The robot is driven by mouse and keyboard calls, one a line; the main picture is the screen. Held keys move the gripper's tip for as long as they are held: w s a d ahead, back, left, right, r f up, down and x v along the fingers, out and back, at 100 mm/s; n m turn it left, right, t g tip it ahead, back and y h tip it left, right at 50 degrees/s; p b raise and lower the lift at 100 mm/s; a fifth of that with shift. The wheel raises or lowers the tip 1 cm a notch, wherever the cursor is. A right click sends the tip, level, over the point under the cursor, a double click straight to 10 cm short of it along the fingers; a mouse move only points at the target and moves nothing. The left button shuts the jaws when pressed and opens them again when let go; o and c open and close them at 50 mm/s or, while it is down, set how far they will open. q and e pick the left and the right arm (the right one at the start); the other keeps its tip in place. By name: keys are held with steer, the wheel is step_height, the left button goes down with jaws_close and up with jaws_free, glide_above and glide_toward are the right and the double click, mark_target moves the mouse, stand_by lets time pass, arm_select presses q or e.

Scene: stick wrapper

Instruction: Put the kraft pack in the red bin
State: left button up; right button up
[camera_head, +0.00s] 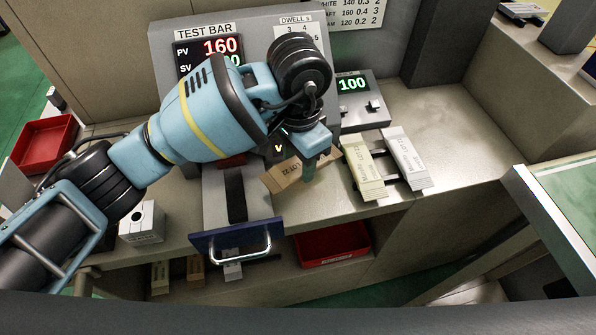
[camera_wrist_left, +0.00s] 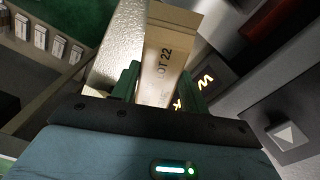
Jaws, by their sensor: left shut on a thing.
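The kraft pack (camera_head: 285,176) is a brown flat pack with lot print, tilted above the bench. My left gripper (camera_head: 308,168) is shut on it near one end; in the left wrist view the kraft pack (camera_wrist_left: 165,58) stands between the green fingers (camera_wrist_left: 160,85). One red bin (camera_head: 332,245) with a label sits low under the bench front, right of the drawer handle. Another red bin (camera_head: 45,143) is at the far left. My right gripper is not in view.
A cream pack (camera_head: 364,168) and a white pack (camera_head: 405,158) lie on a rack to the right. The test bar machine (camera_head: 215,60) stands behind, its blue-fronted drawer (camera_head: 237,240) jutting forward. A white box (camera_head: 142,222) is at left. Bench space at far right is clear.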

mark_target(298, 165)
arm_select(q)
steer(key=shift+f, duration=2.15)
steer(key=shift+c, duration=0.3)
steer(key=shift+s+f, duration=0.1)
steer(key=shift+f, duration=0.2)
steer(key=shift+c, duration=1.1)
steer(key=o, duration=1.2)
steer(key=shift+c, duration=0.2)
steer(key=shift+o, duration=0.7)
steer(key=shift+r, duration=0.15)
